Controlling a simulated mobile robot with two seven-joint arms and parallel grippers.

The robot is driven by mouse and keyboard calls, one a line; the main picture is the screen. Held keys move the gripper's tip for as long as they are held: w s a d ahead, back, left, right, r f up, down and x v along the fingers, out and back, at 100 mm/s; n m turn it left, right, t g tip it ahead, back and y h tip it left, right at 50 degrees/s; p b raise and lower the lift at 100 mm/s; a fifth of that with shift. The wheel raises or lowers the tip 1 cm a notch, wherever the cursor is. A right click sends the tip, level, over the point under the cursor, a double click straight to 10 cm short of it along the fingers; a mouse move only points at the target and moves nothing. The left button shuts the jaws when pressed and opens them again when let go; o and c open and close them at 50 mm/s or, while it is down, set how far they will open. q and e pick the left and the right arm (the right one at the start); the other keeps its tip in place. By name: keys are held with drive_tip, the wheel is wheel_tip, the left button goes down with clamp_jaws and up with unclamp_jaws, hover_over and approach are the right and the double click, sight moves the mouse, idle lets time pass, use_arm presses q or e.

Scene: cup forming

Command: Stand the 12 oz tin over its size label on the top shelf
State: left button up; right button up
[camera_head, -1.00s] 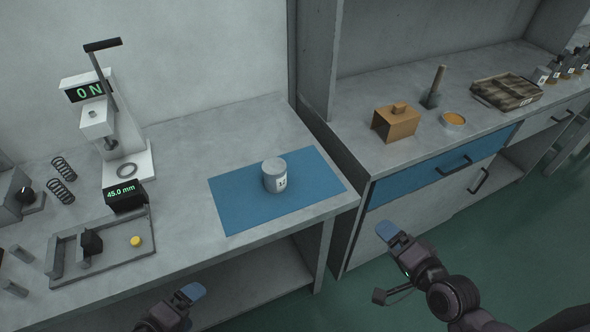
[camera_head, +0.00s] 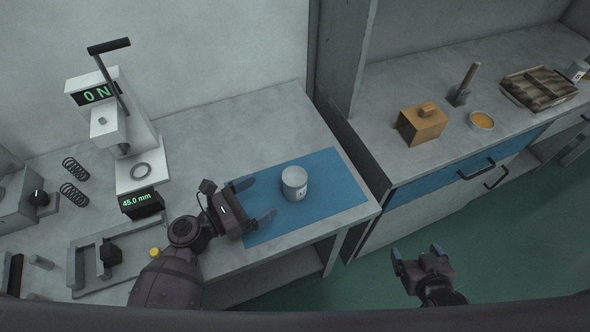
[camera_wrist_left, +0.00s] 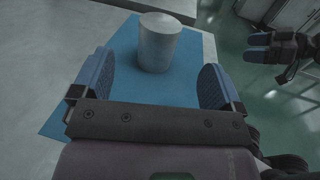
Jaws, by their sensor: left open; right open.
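A grey cylindrical tin (camera_head: 294,183) with a pale label stands upright on the blue mat (camera_head: 338,188) on the workbench. My left gripper (camera_head: 254,199) is open over the mat, just left of the tin, with its fingers pointing toward it. In the left wrist view the tin (camera_wrist_left: 158,42) stands ahead of the open fingers, centred between them and apart from both. My right gripper (camera_head: 418,252) is open and empty over the floor in front of the benches. The top shelf and its size labels are not in view.
A white press (camera_head: 115,120) with a lever and a 45.0 mm display (camera_head: 142,202) stand on the left. Springs and a grey tray fixture (camera_head: 85,260) lie nearby. On the right bench are a wooden box (camera_head: 421,124), an orange-filled dish (camera_head: 481,121) and a divided tray (camera_head: 538,88).

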sight(305, 172)
use_arm(q)
drive_tip(key=shift+d+r, duration=0.1)
drive_tip(key=shift+d, duration=0.2)
drive_tip(key=x, duration=0.4)
drive_tip(key=shift+w+d, duration=0.1)
drive_tip(key=shift+d, duration=0.05)
drive_tip(key=shift+f+x, duration=0.15)
drive_tip(key=shift+x, duration=1.3)
drive_tip(key=shift+f+x, duration=0.1)
drive_tip(key=shift+x, duration=1.35)
drive_tip(key=shift+w, duration=0.1)
drive_tip(key=c, duration=1.1)
drive_tip(key=shift+o, duration=0.2)
